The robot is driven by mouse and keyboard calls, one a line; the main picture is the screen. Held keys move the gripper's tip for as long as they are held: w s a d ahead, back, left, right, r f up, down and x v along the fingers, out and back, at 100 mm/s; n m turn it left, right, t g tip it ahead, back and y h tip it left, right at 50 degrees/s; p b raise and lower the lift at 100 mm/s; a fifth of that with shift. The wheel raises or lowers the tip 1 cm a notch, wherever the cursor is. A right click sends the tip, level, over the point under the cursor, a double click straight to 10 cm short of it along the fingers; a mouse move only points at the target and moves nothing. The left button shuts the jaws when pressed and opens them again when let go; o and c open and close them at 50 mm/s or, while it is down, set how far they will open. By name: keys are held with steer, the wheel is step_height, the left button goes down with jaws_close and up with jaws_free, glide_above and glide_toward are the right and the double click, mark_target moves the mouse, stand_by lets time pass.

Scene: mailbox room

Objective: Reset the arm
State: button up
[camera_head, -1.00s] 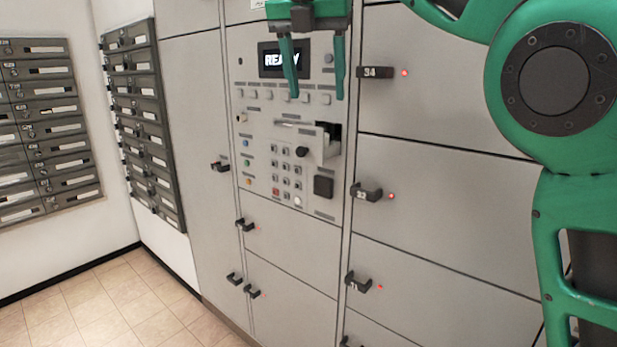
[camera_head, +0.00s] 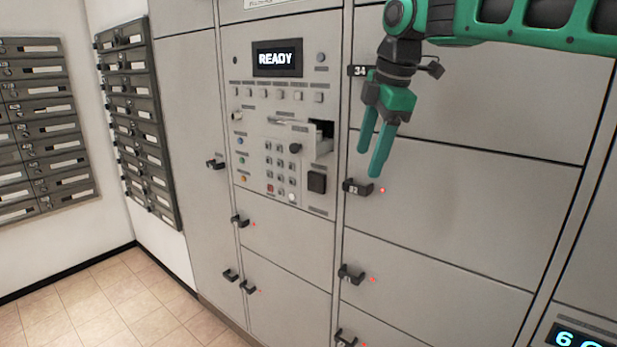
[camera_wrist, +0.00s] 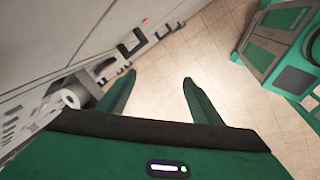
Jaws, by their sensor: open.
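My gripper (camera_head: 377,150) hangs at the upper right of the head view, fingers pointing down, in front of the locker doors just right of the control panel (camera_head: 262,118). Its two green fingers are apart with nothing between them. In the wrist view the open fingers (camera_wrist: 158,95) frame bare tiled floor. My green arm reaches in from the upper right of the head view. The panel has a lit READY display (camera_head: 277,59), a keypad (camera_head: 280,170) and a small drawer-like part (camera_head: 318,145) standing out from its face.
Grey locker doors (camera_head: 450,205) with dark protruding handles (camera_head: 357,187) and red lights stand close behind my gripper. Dark mailbox rows (camera_head: 140,120) are on the left wall. A lit display (camera_head: 578,338) shows at the lower right. The tiled floor (camera_head: 110,300) at the lower left is clear.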

steer(key=s+d+f+m+h, duration=0.1)
steer(key=s+d+f+m, duration=0.5)
steer(key=f, duration=0.2)
steer(key=s+d+f+m+t, duration=0.1)
steer(key=s+d+f+m, duration=0.4)
steer(key=f+m, duration=0.25)
steer(key=s+d+f+m+h, duration=0.1)
steer(key=s+d+f+m, duration=0.5)
steer(key=f, duration=0.2)
steer(key=s+d+f+m+g, duration=0.1)
steer(key=s+d+m+g, duration=0.1)
steer(key=s+d, duration=0.3)
steer(key=s+d+f+m+g, duration=0.1)
steer(key=s+d+m, duration=0.3)
steer(key=s, duration=0.7)
steer(key=shift+s+d+g+y, duration=0.3)
steer(key=shift+d+g, duration=0.2)
steer(key=shift+d, duration=0.55)
steer(key=shift+w+f, duration=0.1)
